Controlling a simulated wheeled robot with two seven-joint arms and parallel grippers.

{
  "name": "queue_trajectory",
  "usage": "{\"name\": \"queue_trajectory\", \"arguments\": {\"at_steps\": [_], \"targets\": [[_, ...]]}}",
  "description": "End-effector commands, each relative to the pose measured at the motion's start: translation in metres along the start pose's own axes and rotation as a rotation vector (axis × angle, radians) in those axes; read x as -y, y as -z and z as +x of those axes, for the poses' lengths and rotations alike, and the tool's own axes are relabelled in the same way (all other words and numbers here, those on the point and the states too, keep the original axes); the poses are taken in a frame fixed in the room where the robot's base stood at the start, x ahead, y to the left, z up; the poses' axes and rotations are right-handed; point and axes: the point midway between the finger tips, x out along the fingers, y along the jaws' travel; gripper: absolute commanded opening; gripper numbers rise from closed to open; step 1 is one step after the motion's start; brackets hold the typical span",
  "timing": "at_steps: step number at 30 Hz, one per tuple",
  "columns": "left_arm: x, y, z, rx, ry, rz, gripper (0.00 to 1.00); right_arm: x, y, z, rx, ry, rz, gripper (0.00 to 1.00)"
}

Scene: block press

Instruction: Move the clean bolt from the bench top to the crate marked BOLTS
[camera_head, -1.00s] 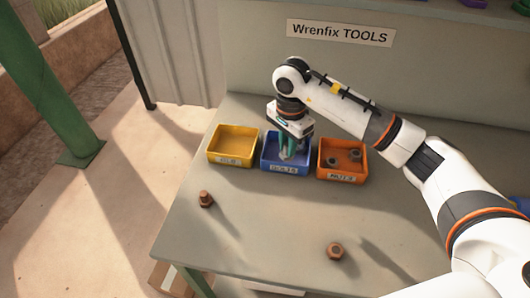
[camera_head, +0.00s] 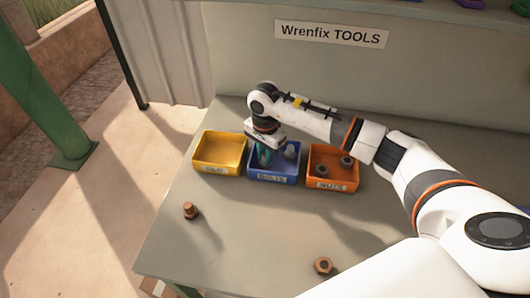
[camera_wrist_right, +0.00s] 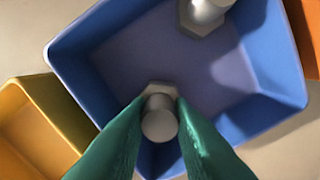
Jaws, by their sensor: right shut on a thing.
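The blue crate marked BOLTS (camera_head: 272,179) stands on the bench between two other crates. My right gripper (camera_head: 265,158) reaches down into its left part. In the right wrist view its green fingers (camera_wrist_right: 158,118) are shut on a clean grey bolt (camera_wrist_right: 160,124), which is inside the crate's outline. I cannot tell whether the bolt touches the crate floor. Another grey bolt (camera_head: 291,150) is in the same crate, and it also shows at the top of the wrist view (camera_wrist_right: 205,12). My left gripper is not in view.
A yellow crate (camera_head: 219,167) stands left of the blue one. An orange crate marked NUTS (camera_head: 332,184) with nuts inside stands right. A rusty bolt (camera_head: 190,210) and a rusty nut (camera_head: 323,265) lie on the bench top (camera_head: 250,235). The front of the bench is mostly clear.

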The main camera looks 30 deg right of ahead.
Motion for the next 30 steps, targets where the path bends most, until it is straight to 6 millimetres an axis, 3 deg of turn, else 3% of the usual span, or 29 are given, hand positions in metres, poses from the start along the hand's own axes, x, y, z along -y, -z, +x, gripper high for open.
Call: {"name": "queue_trajectory", "arguments": {"at_steps": [12,13,17,25,30], "targets": [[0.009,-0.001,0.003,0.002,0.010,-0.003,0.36,0.000,0.000,0.012,0.001,-0.001,-0.001,0.00],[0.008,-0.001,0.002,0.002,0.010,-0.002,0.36,0.000,0.000,0.011,0.001,-0.001,-0.001,0.24],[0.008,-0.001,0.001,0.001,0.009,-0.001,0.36,0.000,0.000,0.010,0.001,-0.001,-0.001,0.42],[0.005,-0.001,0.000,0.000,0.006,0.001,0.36,0.000,0.000,0.009,0.000,-0.001,-0.001,0.42],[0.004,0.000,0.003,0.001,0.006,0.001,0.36,-0.001,-0.001,-0.004,0.003,-0.005,-0.001,0.42]]}}
